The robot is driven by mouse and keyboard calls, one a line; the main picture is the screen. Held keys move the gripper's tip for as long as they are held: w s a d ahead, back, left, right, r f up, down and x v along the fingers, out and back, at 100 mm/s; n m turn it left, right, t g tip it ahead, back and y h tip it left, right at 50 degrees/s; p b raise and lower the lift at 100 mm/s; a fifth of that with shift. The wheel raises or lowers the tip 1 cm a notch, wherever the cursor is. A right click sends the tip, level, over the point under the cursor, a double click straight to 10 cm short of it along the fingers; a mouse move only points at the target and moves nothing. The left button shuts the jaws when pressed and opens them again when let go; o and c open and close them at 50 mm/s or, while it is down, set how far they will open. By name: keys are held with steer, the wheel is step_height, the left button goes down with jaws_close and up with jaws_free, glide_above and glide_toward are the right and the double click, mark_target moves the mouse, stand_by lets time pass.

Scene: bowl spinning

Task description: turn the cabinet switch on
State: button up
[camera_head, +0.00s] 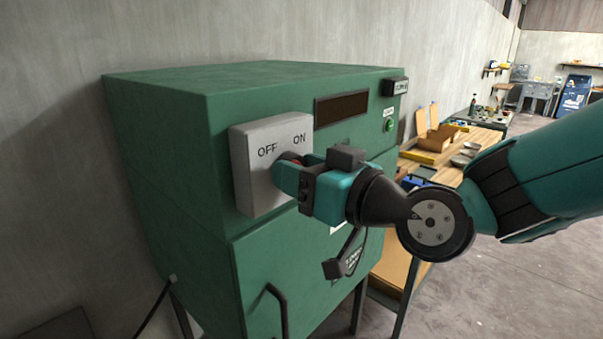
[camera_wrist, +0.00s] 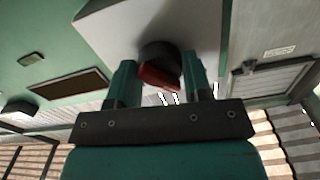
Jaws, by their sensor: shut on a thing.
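The cabinet switch is a light grey box (camera_head: 252,178) marked OFF on the left and ON on the right, on the front of a green cabinet (camera_head: 190,85). Its red knob (camera_head: 291,157) shows only as a sliver in the head view, mostly hidden by my gripper (camera_head: 287,172). In the wrist view, the red handle (camera_wrist: 158,77) sits on a dark round base between the two teal fingers of my gripper (camera_wrist: 159,70). My gripper is shut on the knob. The handle looks slightly slanted there; I cannot tell which label it points to.
The cabinet front also has a dark display panel (camera_head: 341,108), a green round button or lamp (camera_head: 389,126) and a dark door handle (camera_head: 277,305) below the switch box. A wooden workbench (camera_head: 452,152) with items stands behind to the right. The floor at right is open.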

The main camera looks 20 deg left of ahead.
steer(key=m+b, duration=0.1)
steer(key=m, duration=0.7)
steer(key=shift+m, duration=0.4)
steer(key=m+p, duration=0.1)
steer(key=m, duration=0.3)
steer(key=shift+r+m, duration=0.1)
steer(key=shift+m, duration=0.2)
steer(key=shift+m+p, duration=0.65)
steer(key=shift+m, duration=0.85)
steer(key=o, duration=0.9)
